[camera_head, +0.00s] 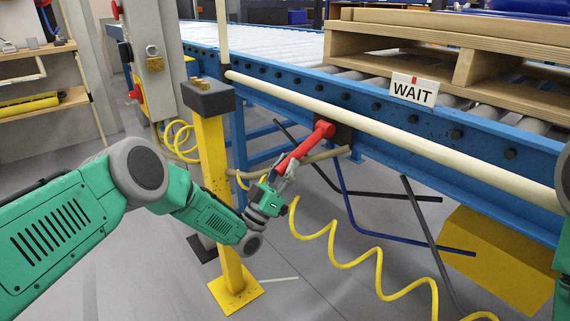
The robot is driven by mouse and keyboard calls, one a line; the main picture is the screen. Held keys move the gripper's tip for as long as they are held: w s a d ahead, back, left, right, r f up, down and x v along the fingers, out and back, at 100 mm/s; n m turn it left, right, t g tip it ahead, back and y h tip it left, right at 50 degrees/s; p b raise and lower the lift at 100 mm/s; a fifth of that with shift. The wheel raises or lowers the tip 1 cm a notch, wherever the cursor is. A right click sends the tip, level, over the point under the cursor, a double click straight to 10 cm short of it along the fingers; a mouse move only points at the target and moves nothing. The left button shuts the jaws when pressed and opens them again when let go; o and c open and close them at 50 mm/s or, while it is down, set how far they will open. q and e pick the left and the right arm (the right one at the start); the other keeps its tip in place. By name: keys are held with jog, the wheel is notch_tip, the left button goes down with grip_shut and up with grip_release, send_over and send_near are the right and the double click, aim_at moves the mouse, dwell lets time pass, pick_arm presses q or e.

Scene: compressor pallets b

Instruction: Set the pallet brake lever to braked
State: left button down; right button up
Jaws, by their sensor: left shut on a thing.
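The red brake lever (302,148) sits on a dark mount on the near side of the blue conveyor frame. It slants down and to the left from its round pivot (324,129). My left gripper (282,172) is at the lower end of the lever and is shut on it. The fingers partly hide that end. Any brake position marking is not visible. A wooden pallet (464,62) rests on the rollers at the upper right, behind a WAIT sign (413,90). My right gripper is not in view; a bit of green and dark arm shows at the right edge.
A yellow post (212,160) with a dark cap stands close to my left forearm. A cream rail (400,134) runs along the conveyor above the lever. A coiled yellow hose (330,232) and loose dark bars hang below. A yellow block (497,262) lies at the lower right.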

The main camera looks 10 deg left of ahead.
pick_arm(q)
jog(key=shift+f, duration=0.2)
dwell(0.3)
jog(key=c, duration=1.3)
grip_release()
jog(key=shift+w+f, duration=0.1)
jog(key=v, duration=1.2)
